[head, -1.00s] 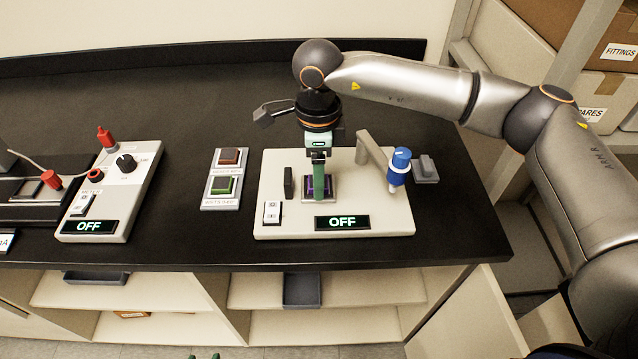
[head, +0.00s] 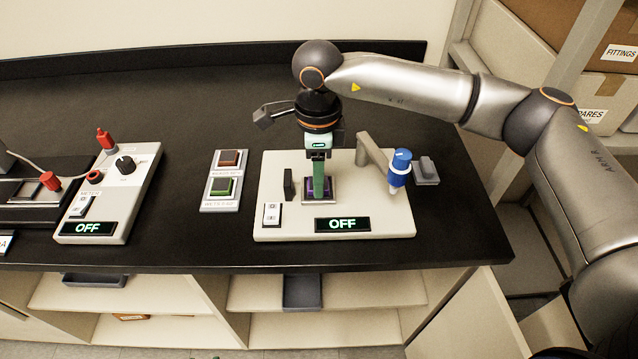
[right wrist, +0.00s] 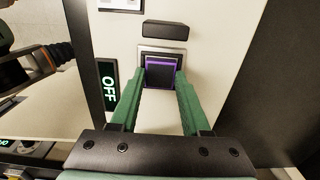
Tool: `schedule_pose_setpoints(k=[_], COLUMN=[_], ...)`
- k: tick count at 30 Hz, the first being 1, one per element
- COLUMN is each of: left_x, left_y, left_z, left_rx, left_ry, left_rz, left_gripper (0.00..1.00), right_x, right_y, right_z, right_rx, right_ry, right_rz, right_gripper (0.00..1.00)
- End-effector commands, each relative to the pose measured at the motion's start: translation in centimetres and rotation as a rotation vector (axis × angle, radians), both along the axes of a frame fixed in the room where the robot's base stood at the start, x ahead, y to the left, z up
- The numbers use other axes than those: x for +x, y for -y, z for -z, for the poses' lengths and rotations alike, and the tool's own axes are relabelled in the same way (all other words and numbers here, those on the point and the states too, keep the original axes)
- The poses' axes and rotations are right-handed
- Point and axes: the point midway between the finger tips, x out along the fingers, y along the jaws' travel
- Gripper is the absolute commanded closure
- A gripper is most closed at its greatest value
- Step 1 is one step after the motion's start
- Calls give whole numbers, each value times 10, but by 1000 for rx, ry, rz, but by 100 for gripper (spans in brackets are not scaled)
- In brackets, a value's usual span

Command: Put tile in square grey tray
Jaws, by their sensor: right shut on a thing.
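A dark tile with purple edges (right wrist: 160,76) sits on the small square stage of the beige profiler base (head: 380,215). In the head view the tile (head: 328,189) is partly hidden behind a green finger. My right gripper (head: 319,194) points down over the stage. In the right wrist view its green fingers (right wrist: 159,82) are on either side of the tile, shut on it. A small open grey tray (head: 302,291) shows below the bench front; I cannot tell if it is the square one. My left gripper is not in view.
The blue-capped stylus arm (head: 400,168) stands close right of my gripper, and a dark upright block (head: 288,184) stands left. A plate with red-brown and green blocks (head: 222,180) lies further left, near a meter box (head: 112,195). The back of the bench is clear.

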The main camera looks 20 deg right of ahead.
Motion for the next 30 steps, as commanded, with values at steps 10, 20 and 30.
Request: schedule_pose_setpoints(k=[10, 20, 30], left_x=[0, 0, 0], left_y=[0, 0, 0], left_z=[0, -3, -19], left_rx=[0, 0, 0], left_ry=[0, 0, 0], left_rz=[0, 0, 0], left_gripper=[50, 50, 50], right_x=[0, 0, 0], right_y=[0, 0, 0], right_z=[0, -4, -31], right_rx=[0, 0, 0], right_ry=[0, 0, 0], right_rz=[0, 0, 0], right_gripper=[100, 100, 100])
